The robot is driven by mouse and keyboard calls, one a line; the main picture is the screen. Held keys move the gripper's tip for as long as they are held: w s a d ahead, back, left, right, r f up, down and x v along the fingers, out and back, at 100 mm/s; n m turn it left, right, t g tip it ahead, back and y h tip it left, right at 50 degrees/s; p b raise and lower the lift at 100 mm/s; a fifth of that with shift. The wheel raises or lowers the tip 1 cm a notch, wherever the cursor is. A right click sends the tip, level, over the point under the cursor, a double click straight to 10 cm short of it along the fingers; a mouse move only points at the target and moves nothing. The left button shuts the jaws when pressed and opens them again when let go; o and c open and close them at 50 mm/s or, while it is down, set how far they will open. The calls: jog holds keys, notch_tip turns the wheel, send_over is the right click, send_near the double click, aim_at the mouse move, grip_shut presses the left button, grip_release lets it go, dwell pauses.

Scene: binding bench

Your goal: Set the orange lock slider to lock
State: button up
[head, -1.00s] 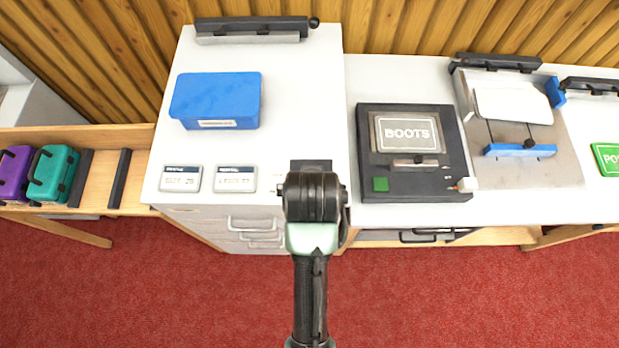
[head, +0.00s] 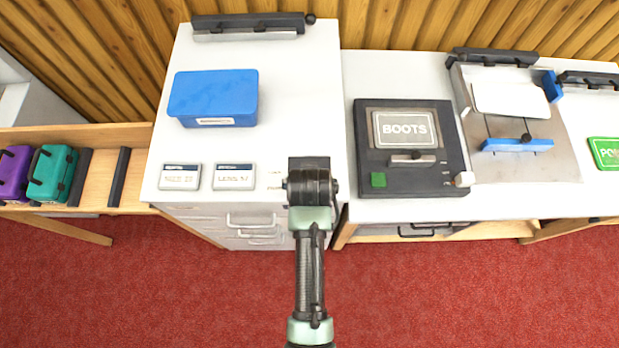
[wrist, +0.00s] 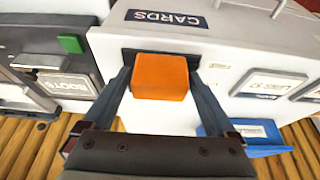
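The orange lock slider (wrist: 160,76) is a block in a dark slot on the white cabinet, below the "CARDS" label in the wrist view. My gripper (wrist: 159,78) has one finger at each side of the slider. The fingers look open, with narrow gaps beside the block; contact is not clear. The head view shows my arm's dark end over the cabinet's front right corner. The orange slider and fingertips are hidden there. No lock marking is readable.
A blue box (head: 213,98) and two small displays, left (head: 179,177) and right (head: 233,177), are on the white cabinet (head: 290,100). A dark "BOOTS" device (head: 370,150) with a green button stands to the right. A black clamp bar (head: 250,22) lies at the back.

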grip_shut()
jog(key=shift+w+b, duration=0.7)
jog(key=shift+w, duration=1.5)
jog(key=shift+r, duration=0.15)
jog(key=shift+o, duration=0.4)
grip_release()
jog(key=shift+w, duration=0.1)
jog(key=shift+o, duration=0.7)
jog(key=b+v, duration=0.1)
jog(key=v, duration=1.1)
jog(key=shift+s+r, duration=0.25)
jog(key=shift+r, duration=0.1)
